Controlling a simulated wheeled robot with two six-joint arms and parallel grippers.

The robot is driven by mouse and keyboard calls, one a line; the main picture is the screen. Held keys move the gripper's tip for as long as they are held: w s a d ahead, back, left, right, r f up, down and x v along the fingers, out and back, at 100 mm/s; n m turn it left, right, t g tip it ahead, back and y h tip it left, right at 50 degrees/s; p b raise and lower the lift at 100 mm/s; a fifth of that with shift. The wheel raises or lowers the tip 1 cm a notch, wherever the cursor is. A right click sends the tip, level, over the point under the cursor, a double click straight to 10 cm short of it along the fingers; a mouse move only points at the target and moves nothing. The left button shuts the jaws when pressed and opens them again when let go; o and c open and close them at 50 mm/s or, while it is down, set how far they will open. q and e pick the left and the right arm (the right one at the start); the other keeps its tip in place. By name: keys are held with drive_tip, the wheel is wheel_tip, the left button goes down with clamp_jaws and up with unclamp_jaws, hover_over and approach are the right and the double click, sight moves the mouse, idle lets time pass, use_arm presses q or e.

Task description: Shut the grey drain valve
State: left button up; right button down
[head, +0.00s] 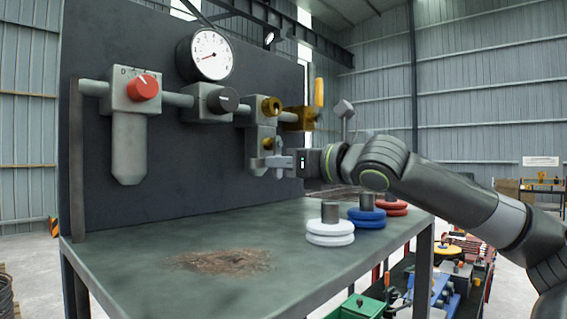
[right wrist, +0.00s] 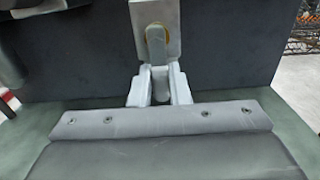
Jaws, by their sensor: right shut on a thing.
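The grey drain valve (head: 259,150) hangs below the pipe line on the dark panel, with a small brass fitting on its face. In the right wrist view its grey block (right wrist: 155,20) shows a brass ring and a short grey lever (right wrist: 160,82) that points down. My right gripper (head: 280,161) reaches in from the right, in front of the valve's lower part. In the right wrist view my right gripper (right wrist: 160,92) is shut on the lever, one finger on each side. The lever's lower end is partly hidden by the gripper body. My left gripper is out of view.
A red knob (head: 143,87), a dark knob (head: 224,100), a gauge (head: 205,54) and a yellow lever (head: 319,92) sit along the pipe. White (head: 330,238), blue (head: 367,218) and red (head: 397,208) ringed items stand on the green bench (head: 130,270). The bench's front is clear.

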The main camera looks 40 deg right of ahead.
drive_tip(key=shift+a+m, duration=0.1)
drive_tip(key=shift+m, duration=0.2)
drive_tip(key=m, duration=0.2)
drive_tip(key=a+m+p, duration=0.1)
drive_tip(key=m, duration=0.1)
drive_tip(key=r+m+p, duration=0.1)
drive_tip(key=m, duration=0.1)
drive_tip(key=shift+a, duration=0.4)
drive_tip(key=shift+s+a+r+m+p, duration=0.1)
drive_tip(key=shift+a+r+m+p, duration=0.4)
drive_tip(key=shift+m, duration=1.4)
drive_tip(key=shift+r+m+p, duration=0.35)
drive_tip(key=shift+m+p, duration=0.45)
drive_tip(key=shift+m, duration=1.1)
drive_tip(key=shift+s+a+r+m+p, duration=0.1)
drive_tip(key=shift+a+r+m+p, duration=0.4)
drive_tip(key=shift+m, duration=1.4)
drive_tip(key=shift+d, duration=0.25)
